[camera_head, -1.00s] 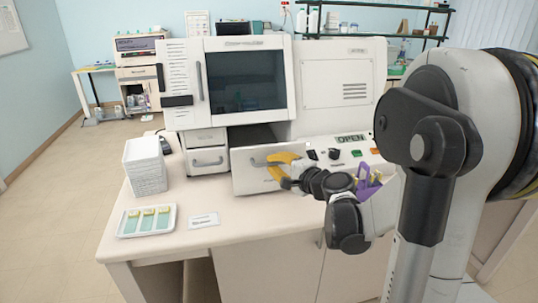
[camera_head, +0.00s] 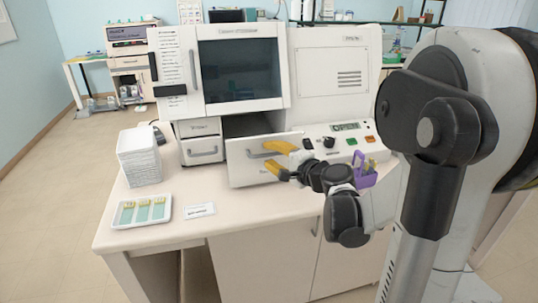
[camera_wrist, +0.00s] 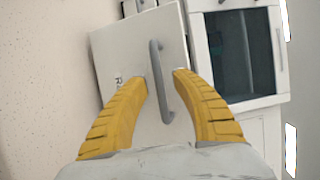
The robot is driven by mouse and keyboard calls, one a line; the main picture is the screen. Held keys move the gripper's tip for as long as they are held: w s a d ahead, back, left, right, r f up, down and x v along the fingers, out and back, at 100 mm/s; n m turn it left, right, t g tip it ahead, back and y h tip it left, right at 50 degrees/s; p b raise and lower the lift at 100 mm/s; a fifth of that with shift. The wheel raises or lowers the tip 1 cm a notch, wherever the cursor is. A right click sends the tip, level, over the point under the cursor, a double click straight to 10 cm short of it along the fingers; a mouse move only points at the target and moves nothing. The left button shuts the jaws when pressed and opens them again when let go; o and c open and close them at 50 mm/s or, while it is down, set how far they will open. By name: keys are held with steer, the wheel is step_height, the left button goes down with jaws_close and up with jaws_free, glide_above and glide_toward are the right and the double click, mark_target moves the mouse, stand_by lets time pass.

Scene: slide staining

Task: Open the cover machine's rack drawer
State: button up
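The cover machine (camera_head: 240,107) is a large white unit on the bench with a dark window. Its rack drawer (camera_head: 240,172) stands pulled out to the front, with a dark gap showing behind its white front panel. The drawer's grey bar handle (camera_wrist: 156,60) shows in the wrist view, with part of a label starting with "R" beside it. My gripper (camera_head: 272,158) is at the drawer front, its yellow fingers spread apart. In the wrist view, my gripper (camera_wrist: 161,78) has one finger on each side of the handle, with gaps between. No object is held.
A closed smaller drawer (camera_head: 203,150) sits left of the rack drawer. A control panel (camera_head: 342,137) with a display is to the right. A stack of white racks (camera_head: 139,157), a tray with slides (camera_head: 120,213) and a label card (camera_head: 199,211) lie on the bench. A purple holder (camera_head: 365,179) is beside my wrist.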

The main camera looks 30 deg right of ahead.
steer(key=v, duration=1.1)
steer(key=shift+s, duration=0.3)
steer(key=shift+a, duration=0.1)
steer(key=a+f+n+g+y, duration=0.1)
steer(key=a+f+n+g, duration=0.2)
steer(key=a+n, duration=0.35)
steer(key=s+a+f+n+g+h, duration=0.3)
steer(key=s+a+n+g, duration=0.2)
steer(key=s+a+n, duration=0.6)
steer(key=shift+s+a, duration=0.4)
steer(key=shift+a, duration=0.15)
